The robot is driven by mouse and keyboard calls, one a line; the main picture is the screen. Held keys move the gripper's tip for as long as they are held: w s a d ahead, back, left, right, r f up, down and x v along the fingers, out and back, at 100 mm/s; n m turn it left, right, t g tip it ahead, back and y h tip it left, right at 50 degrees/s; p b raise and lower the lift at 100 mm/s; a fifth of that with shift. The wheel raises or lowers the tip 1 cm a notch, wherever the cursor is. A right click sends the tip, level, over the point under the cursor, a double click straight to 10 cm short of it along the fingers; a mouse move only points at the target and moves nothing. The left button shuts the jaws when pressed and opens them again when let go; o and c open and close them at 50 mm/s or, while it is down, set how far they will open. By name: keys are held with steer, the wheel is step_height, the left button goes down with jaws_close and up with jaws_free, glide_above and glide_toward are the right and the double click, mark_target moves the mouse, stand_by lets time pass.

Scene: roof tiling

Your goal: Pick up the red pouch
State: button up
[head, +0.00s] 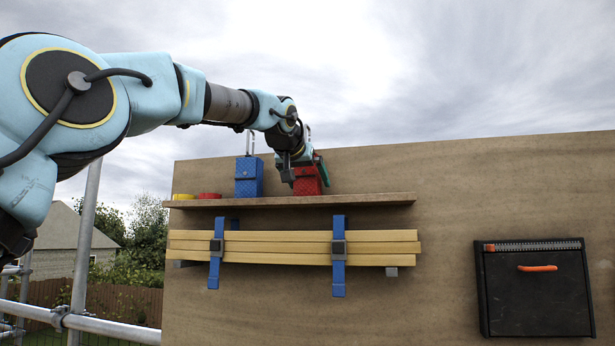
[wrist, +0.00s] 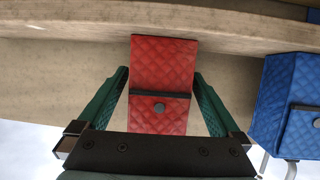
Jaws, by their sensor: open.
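The red pouch (head: 307,181) is quilted and stands on the wooden shelf (head: 290,201), toward its right half. In the wrist view the red pouch (wrist: 163,75) shows a dark band and a round button, and it lies between the two green fingers of my gripper (wrist: 160,90). The fingers are spread, with a gap visible on each side of the pouch. In the head view my gripper (head: 300,163) is at the pouch and partly covers its top.
A blue quilted pouch (head: 249,177) stands left of the red one; it also shows at the right of the wrist view (wrist: 288,105). Yellow (head: 184,196) and red (head: 210,195) rolls lie farther left. Strapped boards (head: 290,242) hang below, and a black case (head: 535,290) hangs at right.

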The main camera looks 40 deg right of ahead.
steer(key=shift+r, duration=0.1)
jaws_close()
stand_by(0.7)
